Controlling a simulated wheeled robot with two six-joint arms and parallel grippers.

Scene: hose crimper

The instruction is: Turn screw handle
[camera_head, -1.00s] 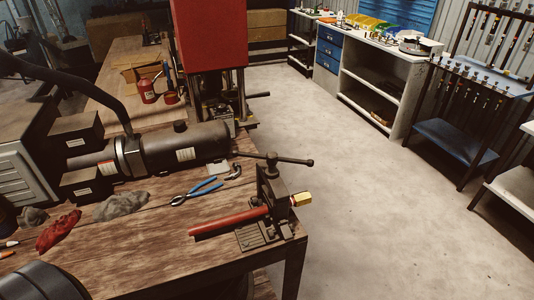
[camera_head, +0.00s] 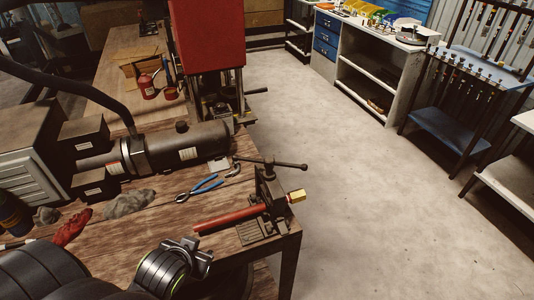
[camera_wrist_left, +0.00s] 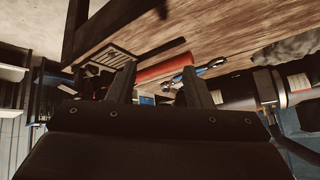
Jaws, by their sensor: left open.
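The screw handle (camera_head: 285,164) is a dark bar with a round knob at its right end. It lies across the top of the upright hose crimper (camera_head: 270,190) near the table's right corner. A red hose (camera_head: 225,221) lies at the crimper, and a brass fitting (camera_head: 296,196) sticks out on the right. My left arm reaches in at the bottom left of the head view. In the left wrist view my left gripper (camera_wrist_left: 158,80) is open and empty, apart from the handle. The hose shows beyond the fingers (camera_wrist_left: 165,69). My right gripper is out of view.
Blue-handled pliers (camera_head: 198,189), a red rag (camera_head: 72,228) and a grey rag (camera_head: 128,204) lie on the wooden table (camera_head: 165,230). The concrete floor to the right is clear.

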